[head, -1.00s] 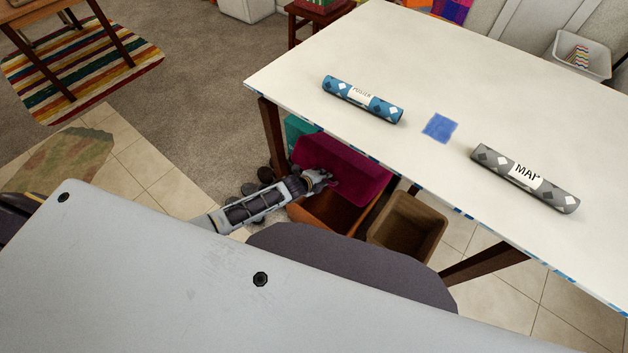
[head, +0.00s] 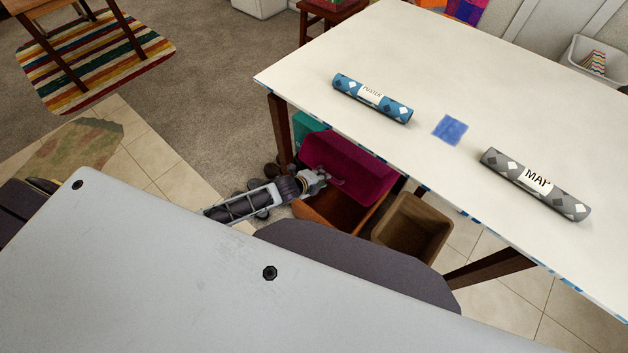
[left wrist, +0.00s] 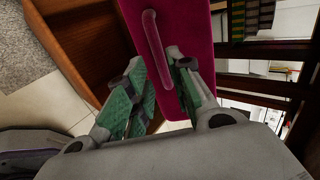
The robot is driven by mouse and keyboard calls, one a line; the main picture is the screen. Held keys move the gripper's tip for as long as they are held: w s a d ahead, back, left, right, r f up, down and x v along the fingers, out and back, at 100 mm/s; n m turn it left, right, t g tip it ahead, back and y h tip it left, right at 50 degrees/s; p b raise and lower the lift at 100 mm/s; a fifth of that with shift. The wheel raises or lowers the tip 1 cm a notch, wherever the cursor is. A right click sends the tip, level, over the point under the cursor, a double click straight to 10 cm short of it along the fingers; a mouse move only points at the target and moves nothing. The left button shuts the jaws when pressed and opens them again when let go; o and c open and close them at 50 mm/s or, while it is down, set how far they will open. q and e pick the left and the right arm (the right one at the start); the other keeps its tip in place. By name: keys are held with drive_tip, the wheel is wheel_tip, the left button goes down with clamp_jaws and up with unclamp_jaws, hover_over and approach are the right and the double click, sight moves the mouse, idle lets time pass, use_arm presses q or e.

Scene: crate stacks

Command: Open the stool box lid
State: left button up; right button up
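The stool box is a brown wooden box (head: 317,212) under the white table, with its inside partly showing. Its magenta padded lid (head: 350,163) stands tilted up and open at the back of the box. In the left wrist view the lid (left wrist: 195,20) carries a magenta bar handle (left wrist: 153,40). My left gripper (head: 322,178) is at the lid's left part. Its green-padded fingers (left wrist: 160,75) are apart, with the handle's lower end showing between them; I cannot tell whether they touch it. My right gripper is not in view.
The white table (head: 440,60) overhangs the box and bears a blue poster roll (head: 372,98) and a grey map roll (head: 535,184). A brown open bin (head: 412,228) stands right of the box. A table leg (head: 279,128) is close to my left arm.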

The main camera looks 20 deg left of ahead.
use_arm(q)
drive_tip(key=shift+v, duration=2.4)
drive_tip(key=shift+w, duration=0.1)
drive_tip(key=shift+c, duration=0.5)
